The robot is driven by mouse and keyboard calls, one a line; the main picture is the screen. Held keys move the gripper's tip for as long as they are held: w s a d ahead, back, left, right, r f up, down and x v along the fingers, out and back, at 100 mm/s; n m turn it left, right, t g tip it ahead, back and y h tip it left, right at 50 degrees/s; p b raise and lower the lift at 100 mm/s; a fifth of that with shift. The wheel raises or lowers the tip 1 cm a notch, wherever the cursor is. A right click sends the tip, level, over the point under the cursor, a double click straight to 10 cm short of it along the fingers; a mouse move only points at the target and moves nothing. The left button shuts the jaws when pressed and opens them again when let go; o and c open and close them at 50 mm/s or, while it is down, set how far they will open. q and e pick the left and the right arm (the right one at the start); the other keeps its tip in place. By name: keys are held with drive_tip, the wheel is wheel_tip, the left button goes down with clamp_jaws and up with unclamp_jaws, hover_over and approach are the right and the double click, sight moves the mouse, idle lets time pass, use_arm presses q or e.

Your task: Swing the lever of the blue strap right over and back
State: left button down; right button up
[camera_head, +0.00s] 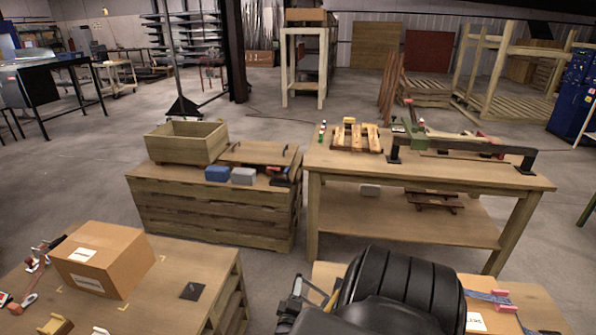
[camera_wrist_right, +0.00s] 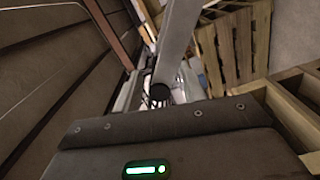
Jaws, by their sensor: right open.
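The blue strap (camera_head: 487,297) lies at the right end of the near bench, at the bottom right of the head view. Small pink-red pieces sit at its ends; I cannot tell which is its lever, or how the lever stands. My right gripper (camera_head: 297,292) is at the bottom middle, left of my black forearm, well apart from the strap. It is open, and I see nothing held. My forearm hides the middle of the near bench. The right wrist view shows a grey finger (camera_wrist_right: 176,45) close up, but not the strap. My left gripper is not in view.
A cardboard box (camera_head: 103,258) stands on the left table, with red-handled tools beside it. A crate-like bench (camera_head: 215,213) and a wooden workbench (camera_head: 430,176) stand behind. Floor shows between the benches. A white label (camera_head: 475,322) lies right of my forearm.

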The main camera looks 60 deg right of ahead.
drive_tip(key=v, duration=0.7)
drive_tip(key=shift+a, duration=0.2)
drive_tip(key=shift+s+r, duration=0.1)
